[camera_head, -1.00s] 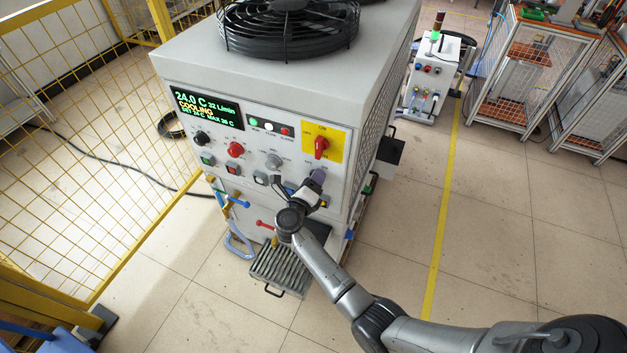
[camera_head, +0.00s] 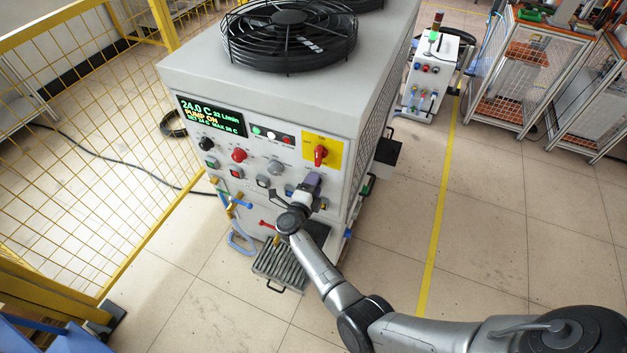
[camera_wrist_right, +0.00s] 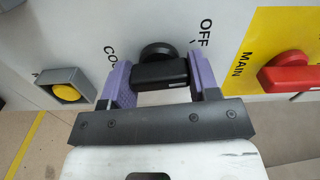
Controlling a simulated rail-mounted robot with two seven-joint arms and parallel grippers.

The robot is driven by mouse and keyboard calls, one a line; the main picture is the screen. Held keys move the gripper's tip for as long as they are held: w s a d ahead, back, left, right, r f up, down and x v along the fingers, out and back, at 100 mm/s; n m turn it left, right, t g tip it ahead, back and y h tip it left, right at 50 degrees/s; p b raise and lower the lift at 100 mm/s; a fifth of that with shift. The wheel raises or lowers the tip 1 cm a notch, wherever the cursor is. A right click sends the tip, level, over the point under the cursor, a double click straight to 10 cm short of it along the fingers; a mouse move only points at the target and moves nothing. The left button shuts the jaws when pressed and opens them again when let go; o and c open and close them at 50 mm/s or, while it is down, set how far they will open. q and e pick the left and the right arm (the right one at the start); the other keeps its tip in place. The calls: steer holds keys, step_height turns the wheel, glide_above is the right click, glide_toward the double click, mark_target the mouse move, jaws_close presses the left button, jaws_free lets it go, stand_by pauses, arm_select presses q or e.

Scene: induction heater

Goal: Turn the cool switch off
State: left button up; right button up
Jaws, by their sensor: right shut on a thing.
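The cool switch (camera_wrist_right: 157,52) is a black rotary knob with a bar handle on the heater's pale front panel. In the right wrist view, printed text reading "OFF" stands to its right and partly hidden text starting "CO" to its left. My right gripper (camera_wrist_right: 161,77) has its two purple fingers on either side of the bar handle, shut on it. In the head view the right gripper (camera_head: 310,184) is at the lower right of the panel and hides the switch. The display (camera_head: 211,115) reads 24.0 C and "PUMP ON". My left gripper is not in view.
A red main switch on a yellow plate (camera_head: 321,151) sits just above the right gripper. Other knobs and buttons, including a red knob (camera_head: 239,155), are to the left.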

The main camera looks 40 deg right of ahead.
steer(key=n+p, duration=0.2)
steer(key=n, duration=0.2)
steer(key=shift+r, duration=0.1)
steer(key=shift+n, duration=0.3)
steer(key=shift+p, duration=0.3)
steer(key=o, duration=0.9)
steer(key=shift+a, duration=0.1)
